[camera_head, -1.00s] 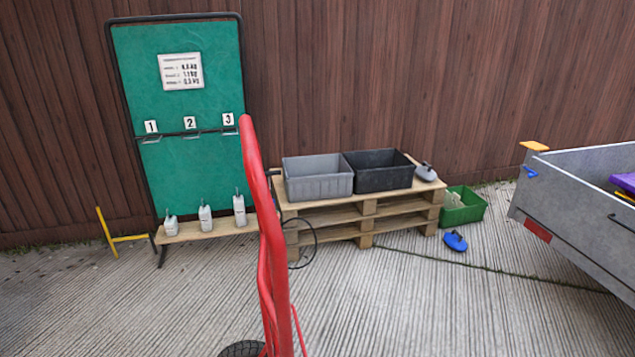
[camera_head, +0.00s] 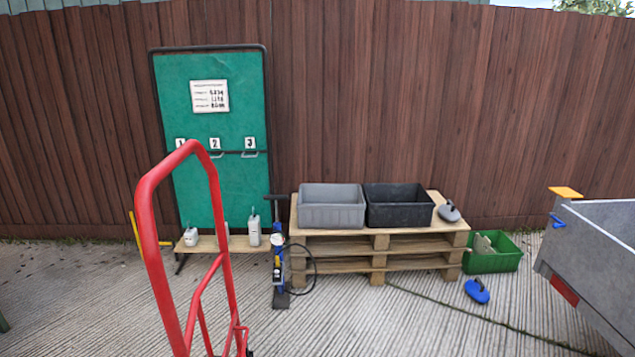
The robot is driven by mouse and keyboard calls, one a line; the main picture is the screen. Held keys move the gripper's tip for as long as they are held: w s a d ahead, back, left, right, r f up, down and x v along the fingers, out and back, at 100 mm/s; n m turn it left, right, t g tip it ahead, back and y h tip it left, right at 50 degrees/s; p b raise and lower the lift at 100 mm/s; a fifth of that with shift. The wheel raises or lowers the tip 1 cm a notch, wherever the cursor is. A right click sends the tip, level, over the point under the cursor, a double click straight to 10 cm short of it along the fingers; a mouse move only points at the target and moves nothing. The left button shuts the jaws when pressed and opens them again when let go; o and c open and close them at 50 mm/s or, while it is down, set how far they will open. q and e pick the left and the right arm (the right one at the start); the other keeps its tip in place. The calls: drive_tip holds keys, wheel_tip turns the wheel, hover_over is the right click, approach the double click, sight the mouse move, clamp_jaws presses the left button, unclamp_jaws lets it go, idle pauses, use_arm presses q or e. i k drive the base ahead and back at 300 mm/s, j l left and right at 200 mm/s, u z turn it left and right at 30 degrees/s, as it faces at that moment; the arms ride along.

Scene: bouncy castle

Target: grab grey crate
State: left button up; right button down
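The grey crate (camera_head: 331,215) is an open plastic box. It sits upright on the left part of a stack of wooden pallets (camera_head: 425,241), ahead of me near the fence. A black crate (camera_head: 398,213) of similar size stands right beside it on the same stack. The grey crate looks empty from here, though its floor is only partly visible. Neither of my grippers shows in the head view.
A red hand truck (camera_head: 150,235) stands close in front, left of centre. A blue floor pump (camera_head: 280,265) stands at the pallets' left end. A green crate (camera_head: 495,262) and a blue object (camera_head: 477,291) lie right of them. A grey trailer (camera_head: 600,250) is at right. Concrete before the pallets is mostly clear.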

sight(319, 206)
drive_tip(key=i+l, duration=0.15)
drive_tip(key=l, duration=0.2)
drive_tip(key=i+l, duration=0.1)
drive_tip(key=l, duration=0.3)
drive_tip(key=i+l, duration=0.15)
drive_tip(key=l, duration=0.2)
drive_tip(key=i+l, duration=0.1)
drive_tip(key=l, duration=0.3)
drive_tip(key=i+l, duration=0.15)
drive_tip(key=l, duration=0.2)
drive_tip(key=i+l, duration=0.1)
drive_tip(key=l, duration=0.3)
drive_tip(key=i+l, duration=0.15)
drive_tip(key=l, duration=0.2)
